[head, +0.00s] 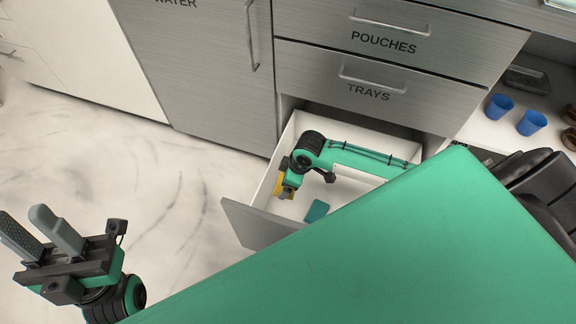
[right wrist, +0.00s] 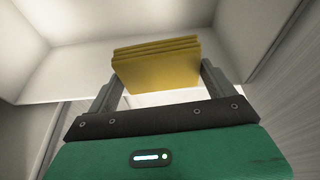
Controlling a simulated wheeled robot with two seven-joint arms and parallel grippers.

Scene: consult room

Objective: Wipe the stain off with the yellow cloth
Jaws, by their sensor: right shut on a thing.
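The yellow cloth (right wrist: 156,66) is a folded, layered block between the two fingers of my right gripper (right wrist: 158,88), which is shut on it. In the head view a small part of the yellow cloth (head: 279,186) shows beside my right gripper (head: 285,190), inside the open drawer. My arm hides the rest of it. My left gripper (head: 38,235) is at the lower left, over the pale floor, with its fingers apart and nothing between them. No stain is visible in either view.
The open drawer (head: 255,213) has white walls and a grey front. A teal item (head: 316,211) lies in it. Closed drawers marked TRAYS (head: 400,100) and POUCHES (head: 440,47) are above. Blue cups (head: 499,106) stand on a white shelf at right. The floor at left is clear.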

